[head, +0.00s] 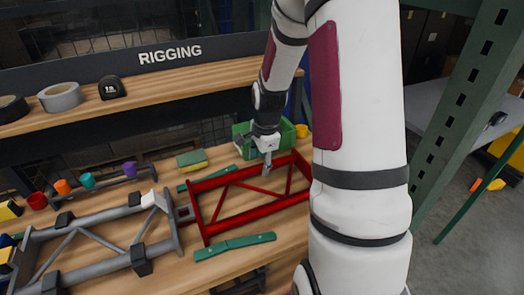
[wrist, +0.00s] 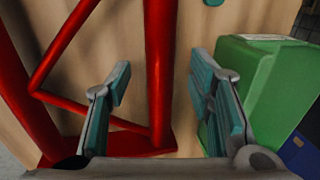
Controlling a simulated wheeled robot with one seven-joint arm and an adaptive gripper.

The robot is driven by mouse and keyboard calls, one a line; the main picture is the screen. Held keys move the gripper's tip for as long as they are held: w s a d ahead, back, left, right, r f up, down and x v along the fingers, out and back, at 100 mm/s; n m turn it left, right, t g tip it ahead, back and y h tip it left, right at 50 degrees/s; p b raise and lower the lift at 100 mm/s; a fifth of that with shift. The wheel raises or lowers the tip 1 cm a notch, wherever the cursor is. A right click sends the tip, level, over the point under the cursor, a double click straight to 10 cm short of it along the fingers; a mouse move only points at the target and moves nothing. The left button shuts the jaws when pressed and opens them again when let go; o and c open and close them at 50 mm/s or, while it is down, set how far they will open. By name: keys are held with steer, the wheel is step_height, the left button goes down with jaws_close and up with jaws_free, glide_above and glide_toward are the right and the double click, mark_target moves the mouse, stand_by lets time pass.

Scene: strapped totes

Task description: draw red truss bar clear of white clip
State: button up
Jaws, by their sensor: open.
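The red truss bar (head: 250,212), a red frame with diagonal braces, lies on the wooden bench, its left end against a fitting at the end of a grey truss (head: 75,268). A small white piece (head: 149,199), perhaps the white clip, sits on the grey truss near that joint. My gripper (head: 267,166) points down at the red truss's far rail. In the wrist view my open gripper (wrist: 160,68) has a teal-padded finger on each side of a red rail (wrist: 161,75), with gaps visible on both sides. The white piece is outside the wrist view.
A green bin (head: 286,137) stands just behind the truss; in the wrist view it (wrist: 268,85) is close to the right finger. Green flat bars (head: 235,246) lie in front and behind. A shelf with tape rolls (head: 60,97) runs above. A green post (head: 460,110) stands right.

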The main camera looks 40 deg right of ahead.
steer(key=shift+w+d+f, duration=0.1)
steer(key=shift+w+f, duration=0.05)
steer(key=shift+f, duration=0.45)
steer(key=shift+w+f, duration=0.1)
steer(key=shift+f, duration=0.5)
jaws_close()
